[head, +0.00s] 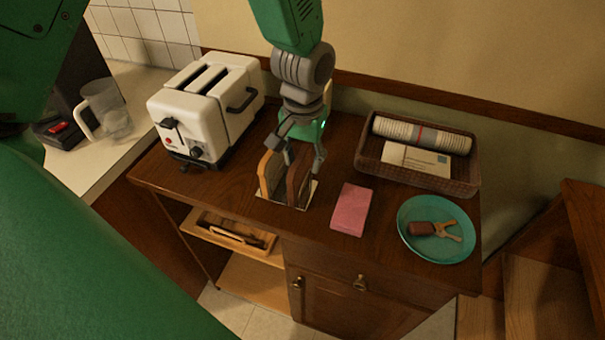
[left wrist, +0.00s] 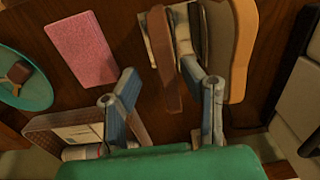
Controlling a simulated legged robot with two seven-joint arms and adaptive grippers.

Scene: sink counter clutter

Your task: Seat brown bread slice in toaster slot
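The brown bread slice (head: 298,182) stands on edge in a small rack with a pale base (head: 268,197), next to a lighter tan slice (head: 268,176). My left gripper (head: 301,158) is over the rack, pointing down. In the left wrist view its fingers (left wrist: 160,70) are spread, with the brown slice (left wrist: 168,75) between them and the tan slice (left wrist: 243,50) outside to the right. Contact with the brown slice is not clear. The white toaster (head: 200,118), with two dark slots on top, stands left of the rack. My right gripper is not in view.
A pink sponge-like block (head: 351,209) lies right of the rack. A teal plate (head: 410,246) holds a small brown item. A wicker basket (head: 450,183) with a rolled newspaper and envelope stands at the back right. A clear jug (head: 108,110) stands on the left counter.

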